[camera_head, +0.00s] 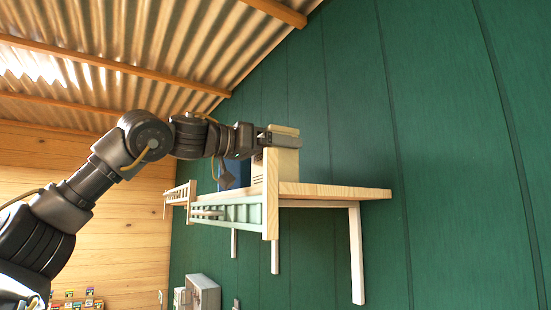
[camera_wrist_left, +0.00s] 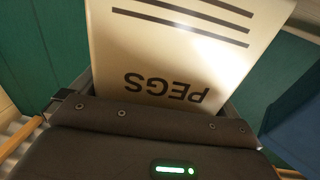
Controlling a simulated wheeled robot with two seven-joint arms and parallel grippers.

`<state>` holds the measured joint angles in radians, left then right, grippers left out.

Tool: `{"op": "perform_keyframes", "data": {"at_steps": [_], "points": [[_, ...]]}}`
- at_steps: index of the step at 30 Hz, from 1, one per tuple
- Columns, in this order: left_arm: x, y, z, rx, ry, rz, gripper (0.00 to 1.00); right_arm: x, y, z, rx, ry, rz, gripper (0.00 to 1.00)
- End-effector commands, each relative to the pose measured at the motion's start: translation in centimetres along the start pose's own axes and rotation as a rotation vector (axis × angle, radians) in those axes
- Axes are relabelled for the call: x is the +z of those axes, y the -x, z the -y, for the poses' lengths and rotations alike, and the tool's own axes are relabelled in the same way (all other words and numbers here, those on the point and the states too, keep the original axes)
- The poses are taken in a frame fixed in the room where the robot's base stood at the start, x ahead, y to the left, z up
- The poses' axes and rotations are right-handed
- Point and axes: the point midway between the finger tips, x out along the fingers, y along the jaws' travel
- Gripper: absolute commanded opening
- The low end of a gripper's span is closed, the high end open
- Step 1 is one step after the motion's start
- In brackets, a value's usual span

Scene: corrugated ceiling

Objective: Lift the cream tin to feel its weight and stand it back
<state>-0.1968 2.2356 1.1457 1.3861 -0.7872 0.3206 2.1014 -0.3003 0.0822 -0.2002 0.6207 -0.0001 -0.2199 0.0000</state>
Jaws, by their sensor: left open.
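The cream tin (camera_head: 285,165) stands upright at the near end of a wooden shelf (camera_head: 340,190). The shelf's end post hides part of its front. In the left wrist view the tin (camera_wrist_left: 185,50) fills the middle, with stripes and the word PEGS upside down. My left gripper (camera_head: 281,139) is at the upper part of the tin, its jaws open with the tin between them. I cannot tell whether a finger touches it. My right gripper is out of view.
A blue object (camera_head: 236,172) stands behind the tin on the shelf; it also shows at the right of the left wrist view (camera_wrist_left: 298,125). A pale green rail (camera_head: 232,212) runs along the shelf front. The shelf's right end is bare. A green wall (camera_head: 440,150) is behind.

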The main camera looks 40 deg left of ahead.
Motion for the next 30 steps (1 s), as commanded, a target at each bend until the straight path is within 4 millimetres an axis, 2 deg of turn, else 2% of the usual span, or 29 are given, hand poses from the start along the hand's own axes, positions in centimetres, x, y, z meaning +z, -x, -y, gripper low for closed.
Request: {"op": "perform_keyframes", "data": {"at_steps": [2,15,18,30], "points": [[0.01,0.06,0.00,0.000,0.000,-0.001,1.00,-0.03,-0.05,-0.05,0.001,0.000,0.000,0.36],[0.00,0.03,0.00,0.000,0.000,-0.001,0.44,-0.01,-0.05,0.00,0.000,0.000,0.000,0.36],[-0.34,0.15,-0.10,0.001,-0.002,-0.009,0.33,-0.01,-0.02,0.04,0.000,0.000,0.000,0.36],[-0.63,0.16,-0.06,0.000,-0.001,-0.008,0.33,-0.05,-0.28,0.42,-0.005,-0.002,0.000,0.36]]}}
